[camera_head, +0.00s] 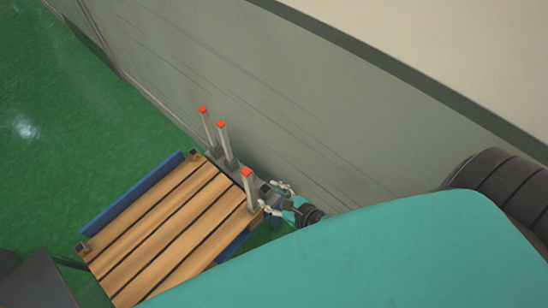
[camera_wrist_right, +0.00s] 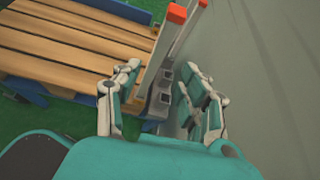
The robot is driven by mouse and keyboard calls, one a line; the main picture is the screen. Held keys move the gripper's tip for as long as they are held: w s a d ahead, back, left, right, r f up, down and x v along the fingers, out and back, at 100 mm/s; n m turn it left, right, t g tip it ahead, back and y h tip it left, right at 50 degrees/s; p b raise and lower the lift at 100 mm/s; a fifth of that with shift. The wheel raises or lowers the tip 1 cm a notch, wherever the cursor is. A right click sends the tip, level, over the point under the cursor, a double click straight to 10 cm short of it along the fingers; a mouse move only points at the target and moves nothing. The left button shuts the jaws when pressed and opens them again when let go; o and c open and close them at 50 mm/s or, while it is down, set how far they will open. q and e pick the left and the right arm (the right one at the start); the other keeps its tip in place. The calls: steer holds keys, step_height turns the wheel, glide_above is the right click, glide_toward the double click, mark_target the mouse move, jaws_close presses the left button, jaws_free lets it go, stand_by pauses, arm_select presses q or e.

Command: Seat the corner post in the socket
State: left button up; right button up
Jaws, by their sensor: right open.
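A light grey corner post (camera_head: 249,190) with a red cap stands near the right corner of the slatted wooden platform (camera_head: 165,235). Two more red-capped posts (camera_head: 226,146) stand in a grey rack by the wall. Dark square sockets (camera_head: 195,155) show at other platform corners. My right gripper (camera_head: 272,197) is beside the nearest post, fingers apart. In the right wrist view the open gripper (camera_wrist_right: 162,78) has the grey rack (camera_wrist_right: 160,97) with square holes beyond and between its fingers. A post (camera_wrist_right: 163,48) rises near the left finger; I cannot tell whether they touch. My left gripper is out of view.
The grey wall (camera_head: 300,110) runs close behind the rack and my right gripper. Blue side rails (camera_head: 130,195) flank the platform. Open green floor (camera_head: 60,130) lies to the left. A dark rounded ribbed object (camera_head: 500,185) is at the right edge.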

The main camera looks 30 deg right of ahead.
steer(key=shift+s+d+r, duration=0.1)
steer(key=shift+s+r, duration=0.1)
steer(key=shift+s, duration=0.05)
steer(key=s+d+f+m+g+h, duration=0.2)
steer(key=s+d+f+m, duration=0.15)
steer(key=f+m, duration=0.55)
steer(key=s+d+f+m+g+h, duration=0.25)
steer(key=d+f+m, duration=0.25)
steer(key=f+m, duration=0.45)
steer(key=s+f+m+g, duration=0.3)
steer(key=s+f+m, duration=0.4)
steer(key=s+m, duration=0.2)
steer(key=s+a+f+m+g, duration=0.1)
steer(key=s+f+m+g, duration=0.2)
steer(key=s+f+m, duration=0.5)
steer(key=s+m, duration=0.2)
steer(key=s, duration=0.2)
steer(key=shift+s+a+f+y, duration=0.2)
steer(key=shift+a+y, duration=0.1)
steer(key=shift+y, duration=0.05)
steer(key=shift+f+m, duration=0.1)
steer(key=shift+m, duration=0.15)
